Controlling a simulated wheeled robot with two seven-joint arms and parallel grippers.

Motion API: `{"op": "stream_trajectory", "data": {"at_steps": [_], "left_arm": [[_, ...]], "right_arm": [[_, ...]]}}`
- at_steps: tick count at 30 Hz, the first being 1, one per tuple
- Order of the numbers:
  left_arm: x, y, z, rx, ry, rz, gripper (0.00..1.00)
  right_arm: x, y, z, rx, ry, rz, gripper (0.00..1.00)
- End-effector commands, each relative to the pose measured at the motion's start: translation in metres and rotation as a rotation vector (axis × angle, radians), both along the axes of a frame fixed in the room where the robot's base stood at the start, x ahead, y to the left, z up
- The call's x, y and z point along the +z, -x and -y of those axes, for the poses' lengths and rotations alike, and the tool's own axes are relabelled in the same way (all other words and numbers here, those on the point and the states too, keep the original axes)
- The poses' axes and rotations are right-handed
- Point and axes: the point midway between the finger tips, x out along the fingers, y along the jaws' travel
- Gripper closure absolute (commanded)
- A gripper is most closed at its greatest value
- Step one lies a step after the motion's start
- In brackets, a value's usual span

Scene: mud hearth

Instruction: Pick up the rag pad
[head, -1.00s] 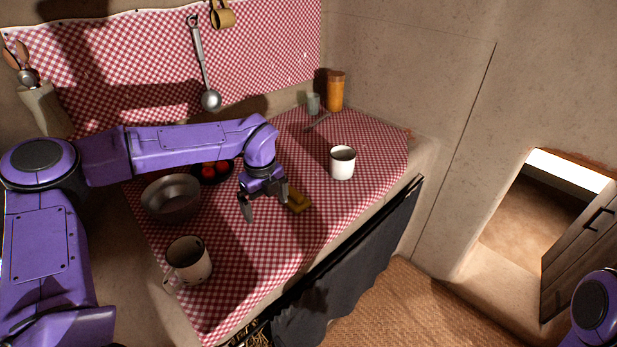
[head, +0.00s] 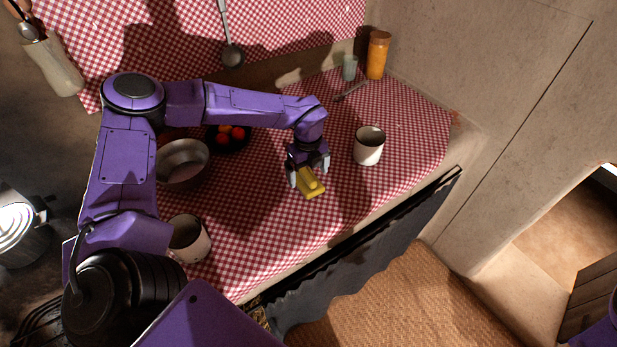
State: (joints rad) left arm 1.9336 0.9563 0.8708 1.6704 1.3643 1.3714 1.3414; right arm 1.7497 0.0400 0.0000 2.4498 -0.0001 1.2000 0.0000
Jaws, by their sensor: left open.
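The rag pad (head: 311,184) is a small folded yellow cloth on the red-and-white checked counter cloth (head: 262,235). My left gripper (head: 309,178) is right over it, pointing down, with its fingers apart and one on either side of the pad. The gripper hides the pad's back part. I cannot tell whether the fingers touch the pad. Of my right arm only a purple part shows at the right edge, and its gripper is out of view.
A white mug (head: 369,146) stands to the right of the gripper. A metal bowl (head: 182,165), a dark dish of red fruit (head: 230,139) and another mug (head: 189,240) are to the left. An orange jar (head: 378,56) and a small cup (head: 350,68) stand at the back.

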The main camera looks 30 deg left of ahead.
Motion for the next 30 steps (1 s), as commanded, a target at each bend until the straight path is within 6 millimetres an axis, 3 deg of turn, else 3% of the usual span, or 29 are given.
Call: {"op": "stream_trajectory", "data": {"at_steps": [1,6,12,17,18,30], "left_arm": [[-0.005,0.0,0.0,0.0,0.0,-0.005,0.01],[-0.025,-0.001,0.0,0.0,0.0,0.0,0.01],[-0.026,-0.001,0.0,0.0,0.0,0.001,0.04],[-0.026,-0.001,0.0,0.0,0.0,0.001,0.56],[-0.025,-0.001,0.0,0.0,0.0,0.001,0.61],[-0.015,-0.002,-0.001,0.002,0.001,0.004,0.62]], "right_arm": [[0.008,0.0,0.0,0.0,0.0,0.0,1.0],[0.009,0.0,0.0,0.0,0.0,0.0,1.0],[0.008,0.0,0.0,0.0,0.0,0.0,1.0],[0.008,0.0,0.0,0.0,0.0,0.0,1.0],[0.008,0.0,0.0,0.0,0.0,0.0,1.0],[0.006,0.0,0.0,0.0,0.0,0.0,1.0]]}}
